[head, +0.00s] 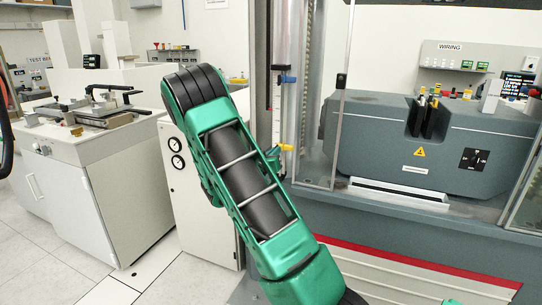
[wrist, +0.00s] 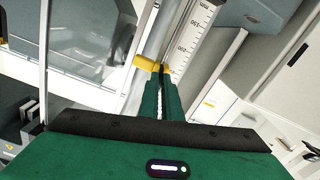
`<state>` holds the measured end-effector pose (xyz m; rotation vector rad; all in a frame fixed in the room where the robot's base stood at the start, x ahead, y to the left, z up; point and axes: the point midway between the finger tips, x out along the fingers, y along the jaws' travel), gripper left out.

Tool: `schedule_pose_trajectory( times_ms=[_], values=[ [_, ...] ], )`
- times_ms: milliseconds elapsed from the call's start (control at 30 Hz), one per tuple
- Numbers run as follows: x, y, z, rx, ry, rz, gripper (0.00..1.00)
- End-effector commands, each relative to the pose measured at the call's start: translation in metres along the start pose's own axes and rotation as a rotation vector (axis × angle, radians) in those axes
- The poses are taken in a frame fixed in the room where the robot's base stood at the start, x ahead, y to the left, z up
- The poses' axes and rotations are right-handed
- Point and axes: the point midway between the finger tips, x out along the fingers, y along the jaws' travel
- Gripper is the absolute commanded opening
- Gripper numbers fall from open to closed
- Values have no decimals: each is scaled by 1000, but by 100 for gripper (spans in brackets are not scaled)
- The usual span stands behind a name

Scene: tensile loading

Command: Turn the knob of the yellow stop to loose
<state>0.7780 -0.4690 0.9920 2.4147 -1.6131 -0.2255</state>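The yellow stop (head: 286,147) sits on the upright rail beside the test machine, just right of my arm in the head view. In the wrist view the yellow stop (wrist: 148,63) lies across the scale rail, straight ahead of my fingertips. My gripper (wrist: 162,76) has its two green fingers close together, with a thin gap between them. The tips meet a small yellow part at the right end of the stop, which looks like its knob (wrist: 163,68). The knob is mostly hidden by the fingertips. In the head view my arm hides most of the gripper.
A blue stop (head: 287,79) is higher on the same rail. A scale (wrist: 187,38) with numbers runs along the rail in the wrist view. A clear guard panel (head: 337,100) stands right of the rail, before the grey machine (head: 380,135). A white cabinet (head: 190,200) is left.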

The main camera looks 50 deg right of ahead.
Motion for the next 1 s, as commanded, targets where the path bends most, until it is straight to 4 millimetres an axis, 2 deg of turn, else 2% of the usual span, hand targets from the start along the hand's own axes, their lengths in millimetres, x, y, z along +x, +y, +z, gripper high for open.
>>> schedule_pose_trajectory(
  times_ms=[1000],
  values=[
    [1, -1, 0, -957, 0, 5, 0]
  ],
)
